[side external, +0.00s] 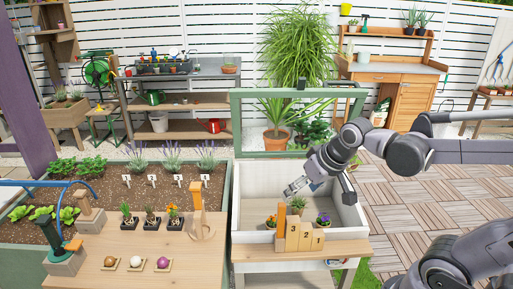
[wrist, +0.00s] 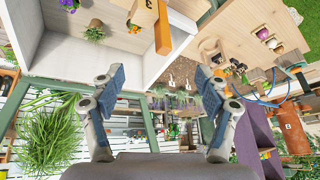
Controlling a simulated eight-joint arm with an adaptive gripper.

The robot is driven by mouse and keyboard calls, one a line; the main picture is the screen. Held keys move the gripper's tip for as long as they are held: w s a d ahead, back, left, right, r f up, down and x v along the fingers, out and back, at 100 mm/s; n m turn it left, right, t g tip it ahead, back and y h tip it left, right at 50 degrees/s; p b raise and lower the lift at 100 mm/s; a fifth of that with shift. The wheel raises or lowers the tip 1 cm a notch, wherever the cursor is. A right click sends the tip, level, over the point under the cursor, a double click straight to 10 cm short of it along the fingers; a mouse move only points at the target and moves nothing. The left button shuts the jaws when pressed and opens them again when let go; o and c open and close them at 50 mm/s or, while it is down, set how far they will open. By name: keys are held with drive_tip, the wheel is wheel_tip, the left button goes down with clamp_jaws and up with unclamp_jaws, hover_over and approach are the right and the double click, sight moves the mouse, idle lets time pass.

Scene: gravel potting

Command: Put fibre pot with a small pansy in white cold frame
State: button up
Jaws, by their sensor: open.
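The white cold frame (side external: 352,216) stands at the centre of the side view, its green-framed lid raised at the back. It also fills the upper left of the wrist view (wrist: 75,65). A small pot with a purple pansy (side external: 323,221) shows near its front right, behind the numbered block. Whether this pot stands inside the frame or on the ledge, I cannot tell. Purple flowers also show at the wrist view's top edge (wrist: 70,4). My gripper (side external: 321,190) is open and empty over the cold frame, apart from the pots; its spread fingers (wrist: 160,80) hold nothing.
A stepped wooden block (side external: 304,236) marked 3, 2, 1 stands at the front, with an orange post. Two other potted plants, a left one (side external: 271,222) and a middle one (side external: 298,206), are close by. A wooden table (side external: 135,240) with seedlings is at left.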

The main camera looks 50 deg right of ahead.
drive_tip(key=shift+s+a+r+n+t+y, duration=0.1)
drive_tip(key=shift+s+a+n+t+y, duration=0.2)
drive_tip(key=shift+s+a+n, duration=0.6)
drive_tip(key=shift+s+a+n+t+y, duration=0.1)
drive_tip(key=shift+s+a+n+t, duration=0.3)
drive_tip(key=shift+s+a+n, duration=0.45)
